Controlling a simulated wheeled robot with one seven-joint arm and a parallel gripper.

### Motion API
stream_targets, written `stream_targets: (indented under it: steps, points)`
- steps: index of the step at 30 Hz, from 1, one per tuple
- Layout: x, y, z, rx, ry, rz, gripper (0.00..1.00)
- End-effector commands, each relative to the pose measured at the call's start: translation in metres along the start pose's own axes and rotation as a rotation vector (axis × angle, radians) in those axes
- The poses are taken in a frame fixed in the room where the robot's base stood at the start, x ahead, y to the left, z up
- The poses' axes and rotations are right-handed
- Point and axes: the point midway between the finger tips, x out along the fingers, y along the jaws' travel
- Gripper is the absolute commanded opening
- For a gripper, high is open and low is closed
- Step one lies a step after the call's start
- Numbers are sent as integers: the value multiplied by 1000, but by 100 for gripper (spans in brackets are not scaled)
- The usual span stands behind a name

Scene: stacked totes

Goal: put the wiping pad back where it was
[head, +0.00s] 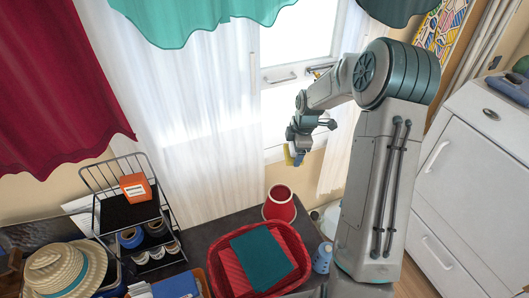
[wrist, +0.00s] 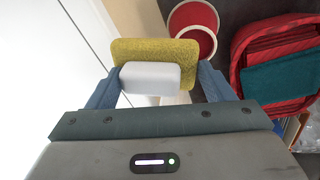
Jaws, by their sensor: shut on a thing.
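The wiping pad (wrist: 155,50) has a yellow-green scrubbing face and a white block-shaped back. My gripper (wrist: 157,82) is shut on the white part, with a blue finger on each side in the wrist view. In the head view my gripper (head: 298,152) holds the pad (head: 287,155) in the air in front of the white window door, beyond the dark table. Only a thin yellow edge of the pad shows there. Nothing in view marks where the pad was before.
White curtains hang behind.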

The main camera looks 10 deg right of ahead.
Motion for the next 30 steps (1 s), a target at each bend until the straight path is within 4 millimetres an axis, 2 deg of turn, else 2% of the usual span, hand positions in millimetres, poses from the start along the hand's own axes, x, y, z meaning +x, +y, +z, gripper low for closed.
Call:
stream_targets:
  steps: [1, 6, 9, 13, 17, 30]
  points:
    - [11, -20, 6, -50, 6, -8, 50]
    - [23, -65, 13, -207, 27, -23, 50]
    - [26, -82, 16, -265, 33, -29, 50]
    - [28, -91, 18, -303, 37, -31, 50]
    - [29, -77, 15, -316, 39, -30, 50]
    - [31, 21, -12, -314, 39, -31, 50]
